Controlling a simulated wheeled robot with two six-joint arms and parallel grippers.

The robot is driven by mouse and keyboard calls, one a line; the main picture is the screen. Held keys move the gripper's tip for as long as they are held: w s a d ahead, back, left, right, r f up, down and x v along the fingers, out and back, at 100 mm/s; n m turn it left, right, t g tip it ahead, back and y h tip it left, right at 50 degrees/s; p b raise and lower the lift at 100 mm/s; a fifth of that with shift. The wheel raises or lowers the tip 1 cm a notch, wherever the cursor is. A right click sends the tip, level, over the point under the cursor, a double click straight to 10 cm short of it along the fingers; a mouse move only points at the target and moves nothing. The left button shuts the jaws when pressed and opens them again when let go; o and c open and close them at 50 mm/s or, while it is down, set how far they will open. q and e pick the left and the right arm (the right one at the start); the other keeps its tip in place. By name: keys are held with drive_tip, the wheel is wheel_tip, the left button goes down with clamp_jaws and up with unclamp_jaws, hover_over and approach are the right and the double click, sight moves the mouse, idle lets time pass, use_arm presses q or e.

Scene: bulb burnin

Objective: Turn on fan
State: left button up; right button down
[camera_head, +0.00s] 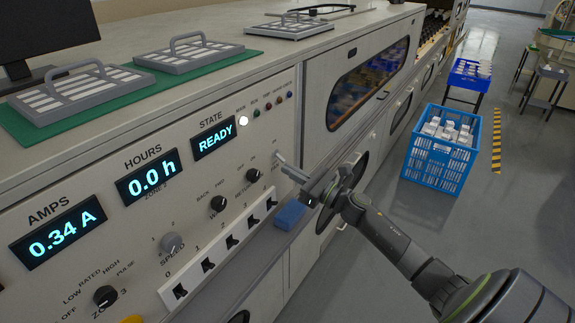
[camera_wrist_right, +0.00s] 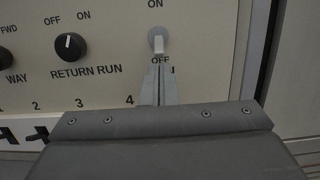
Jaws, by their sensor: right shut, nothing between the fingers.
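A toggle switch (camera_wrist_right: 157,40) with a pale lever sits at the right of the panel, with ON above it and OFF below. Its lever hangs downward, toward OFF. No fan label can be read beside it. My right gripper (camera_wrist_right: 159,72) is shut and empty, its fingertips just below the lever; I cannot tell whether they touch it. In the head view the right gripper (camera_head: 281,161) reaches the panel's right end and hides the switch. My left gripper is not in view.
The RETURN RUN knob (camera_wrist_right: 69,46) is left of the switch. Several switches line the panel's lower edge, above a ledge with a blue block (camera_head: 290,214). The READY display (camera_head: 213,138) is lit. A blue crate (camera_head: 439,150) stands on the floor, right.

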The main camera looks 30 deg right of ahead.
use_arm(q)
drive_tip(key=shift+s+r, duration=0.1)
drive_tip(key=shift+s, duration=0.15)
use_arm(e)
drive_tip(key=shift+x, duration=0.75)
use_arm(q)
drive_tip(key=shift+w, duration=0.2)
